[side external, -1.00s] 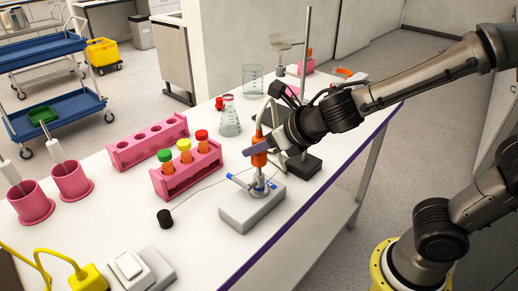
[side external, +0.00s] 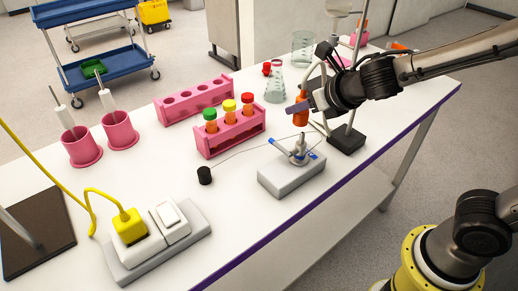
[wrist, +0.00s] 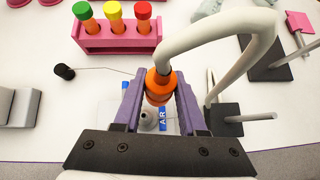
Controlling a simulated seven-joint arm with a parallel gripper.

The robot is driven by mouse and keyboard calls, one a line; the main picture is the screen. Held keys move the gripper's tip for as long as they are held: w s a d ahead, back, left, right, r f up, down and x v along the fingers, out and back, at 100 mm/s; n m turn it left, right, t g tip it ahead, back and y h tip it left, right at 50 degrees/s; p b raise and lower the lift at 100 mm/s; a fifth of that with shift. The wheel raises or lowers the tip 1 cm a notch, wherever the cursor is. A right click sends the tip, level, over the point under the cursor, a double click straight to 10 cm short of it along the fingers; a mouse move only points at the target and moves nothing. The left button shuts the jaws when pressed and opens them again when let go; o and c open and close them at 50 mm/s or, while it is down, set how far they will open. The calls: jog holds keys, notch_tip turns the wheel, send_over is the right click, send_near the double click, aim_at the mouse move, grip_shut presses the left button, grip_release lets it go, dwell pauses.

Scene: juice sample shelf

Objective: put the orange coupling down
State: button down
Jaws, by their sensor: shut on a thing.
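The orange coupling (side external: 301,112) is on the end of a pale hose (wrist: 216,32). My gripper (side external: 299,108) is shut on it, with purple fingers on both sides, and it also shows in the wrist view (wrist: 160,92). In the side external view the coupling hangs a little above the metal fitting with blue handles (side external: 298,150) on a grey block (side external: 291,177). In the wrist view the fitting's tip (wrist: 148,118) shows just below the coupling, between the fingers; part of the fitting is hidden.
A pink rack (side external: 232,143) with green, yellow and red capped tubes stands left of the block. An empty pink rack (side external: 194,102) is behind it. A small black cylinder (side external: 205,175) and a thin wire lie nearby. A dark stand base (side external: 346,139) is close on the right.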

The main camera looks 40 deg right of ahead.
jog(key=w+d+f+m+h, duration=0.2)
jog(key=w+d+f, duration=0.3)
jog(key=d+f, duration=0.15)
jog(key=w+a+r+n+g+y, duration=0.1)
jog(key=a+r+n+g+y, duration=0.15)
jog(key=a+n+y, duration=0.35)
jog(key=w+a+r+n+g+y, duration=0.1)
jog(key=a+r+n+y, duration=0.2)
jog(key=a, duration=0.4)
jog(key=a+r+n+g+y, duration=0.2)
jog(key=a+r+n, duration=0.1)
jog(key=a+n, duration=0.4)
jog(key=shift+w+d+f+n+g+y, duration=0.25)
jog(key=shift+d+f+n+g, duration=0.55)
jog(key=shift+f, duration=1.55)
jog(key=shift+w+d+f+n+g+y, duration=0.1)
jog(key=shift+d+f+n+g+y, duration=0.2)
jog(key=shift+d+f+n+g, duration=1.35)
jog(key=shift+w+d+f+n+t+y, duration=0.2)
jog(key=shift+d+f+t+y, duration=0.1)
jog(key=shift+f, duration=2.8)
jog(key=shift+f, duration=0.15)
